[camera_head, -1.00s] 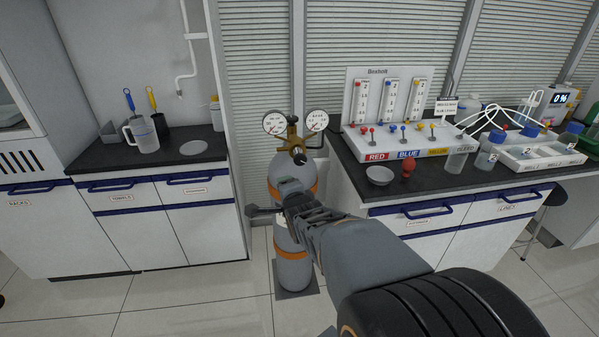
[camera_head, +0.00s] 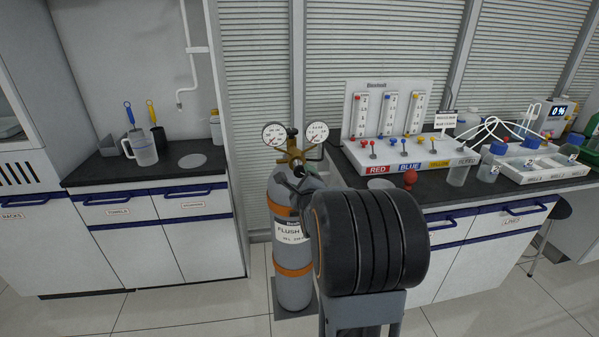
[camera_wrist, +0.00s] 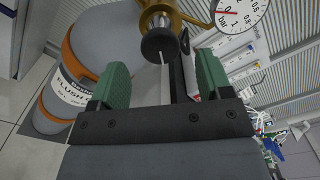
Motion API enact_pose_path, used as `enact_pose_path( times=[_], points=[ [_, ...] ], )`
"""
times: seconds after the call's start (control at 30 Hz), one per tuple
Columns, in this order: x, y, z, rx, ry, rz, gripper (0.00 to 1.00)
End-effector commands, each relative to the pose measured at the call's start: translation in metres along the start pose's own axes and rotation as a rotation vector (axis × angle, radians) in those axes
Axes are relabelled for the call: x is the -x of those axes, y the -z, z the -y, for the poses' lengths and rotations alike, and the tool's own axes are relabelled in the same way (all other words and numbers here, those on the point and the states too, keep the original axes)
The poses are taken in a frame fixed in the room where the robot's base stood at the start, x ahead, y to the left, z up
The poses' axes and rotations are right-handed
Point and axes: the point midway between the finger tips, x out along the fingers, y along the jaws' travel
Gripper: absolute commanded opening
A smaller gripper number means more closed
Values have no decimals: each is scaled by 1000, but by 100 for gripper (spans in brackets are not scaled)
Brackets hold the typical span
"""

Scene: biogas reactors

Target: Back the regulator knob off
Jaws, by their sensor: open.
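The regulator knob (camera_wrist: 160,45) is a dark round knob with a white line on its face, on a brass regulator body (camera_wrist: 182,12). In the head view the brass regulator (camera_head: 294,155) sits on top of a grey gas cylinder (camera_head: 283,190) with orange bands and a "FLUSH" label. My gripper (camera_wrist: 160,82) has green finger pads standing wide apart, one on each side of the knob's line. The knob shows just beyond the pads, and I see no contact. In the head view my arm hides the knob and most of the gripper.
Two round gauges, a left one (camera_head: 274,135) and a right one (camera_head: 317,132), flank the regulator. A bench with a flowmeter panel (camera_head: 390,110) and a red ball-shaped item (camera_head: 410,178) is at right. A left bench (camera_head: 100,172) holds a jug (camera_head: 143,145).

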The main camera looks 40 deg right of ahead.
Motion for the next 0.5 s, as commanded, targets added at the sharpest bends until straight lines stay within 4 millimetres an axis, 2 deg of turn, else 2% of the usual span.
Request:
enact_pose_path(
  times=[0.2, 0.5],
  points=[
    [-32, 0, 0, 0, 0, 0, 72],
    [-48, 0, 0, 0, 0, 0, 72]
  ],
)
